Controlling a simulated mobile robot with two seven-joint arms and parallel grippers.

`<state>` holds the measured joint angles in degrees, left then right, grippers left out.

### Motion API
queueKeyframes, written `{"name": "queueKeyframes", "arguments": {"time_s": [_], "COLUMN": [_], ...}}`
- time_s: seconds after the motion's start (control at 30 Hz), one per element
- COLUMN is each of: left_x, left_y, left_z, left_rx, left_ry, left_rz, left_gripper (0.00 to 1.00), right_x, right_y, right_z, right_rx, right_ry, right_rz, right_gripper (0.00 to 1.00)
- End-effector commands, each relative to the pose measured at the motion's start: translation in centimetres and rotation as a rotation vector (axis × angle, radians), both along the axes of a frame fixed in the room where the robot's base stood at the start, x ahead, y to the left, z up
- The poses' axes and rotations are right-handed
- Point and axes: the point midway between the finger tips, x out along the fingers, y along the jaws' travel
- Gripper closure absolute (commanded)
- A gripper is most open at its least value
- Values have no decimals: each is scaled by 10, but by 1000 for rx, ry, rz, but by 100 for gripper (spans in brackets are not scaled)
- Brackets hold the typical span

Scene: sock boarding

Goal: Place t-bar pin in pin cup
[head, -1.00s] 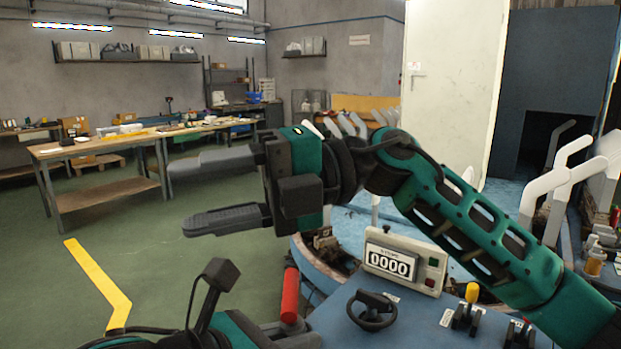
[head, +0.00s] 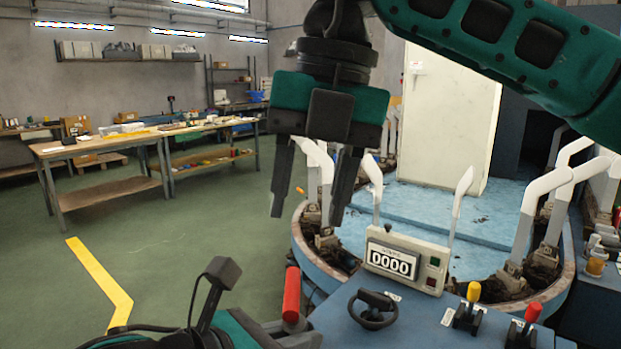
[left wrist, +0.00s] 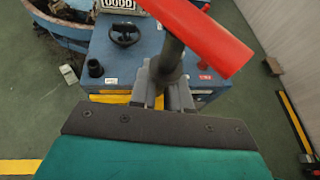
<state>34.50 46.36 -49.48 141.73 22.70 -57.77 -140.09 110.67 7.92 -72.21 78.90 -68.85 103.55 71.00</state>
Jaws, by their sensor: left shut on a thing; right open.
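The t-bar pin shows its red crossbar (head: 291,294) upright in the head view, at the lower middle. In the left wrist view its red bar (left wrist: 208,34) crosses the top, with a dark grey shaft below. My left gripper (left wrist: 163,88) is shut on that shaft; in the head view the left gripper (head: 290,328) is low and partly cut off. A small black cup (left wrist: 95,68), perhaps the pin cup, stands on the blue console, left of the held pin and apart from it. My right gripper (head: 307,220) is open and empty, fingers pointing down.
The blue console (head: 425,325) carries a black handwheel (head: 372,310), a counter reading 0000 (head: 391,263), and yellow and red levers (head: 473,292). A round machine with white upright forms (head: 540,210) stands behind. Green floor (head: 190,250) is clear at left.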

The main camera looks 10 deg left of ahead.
Motion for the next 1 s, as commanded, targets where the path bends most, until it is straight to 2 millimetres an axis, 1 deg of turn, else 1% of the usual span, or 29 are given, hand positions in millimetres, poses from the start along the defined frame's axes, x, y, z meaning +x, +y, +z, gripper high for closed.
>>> {"name": "queueKeyframes", "arguments": {"time_s": [0.3,0.5,0.7,1.0], "left_x": [0,0,0,0], "left_y": [0,0,0,0], "left_z": [0,0,0,0], "left_rx": [-1,-1,-1,-1], "left_ry": [-1,-1,-1,-1], "left_rz": [0,0,0,0], "left_gripper": [100,100,100,100], "right_x": [-2,-3,-3,-3], "right_y": [10,16,19,19], "right_z": [-60,-90,-103,-105], "right_rx": [1,3,5,4], "right_ry": [5,4,3,2], "right_rz": [5,4,4,4], "right_gripper": [52,52,52,52]}}
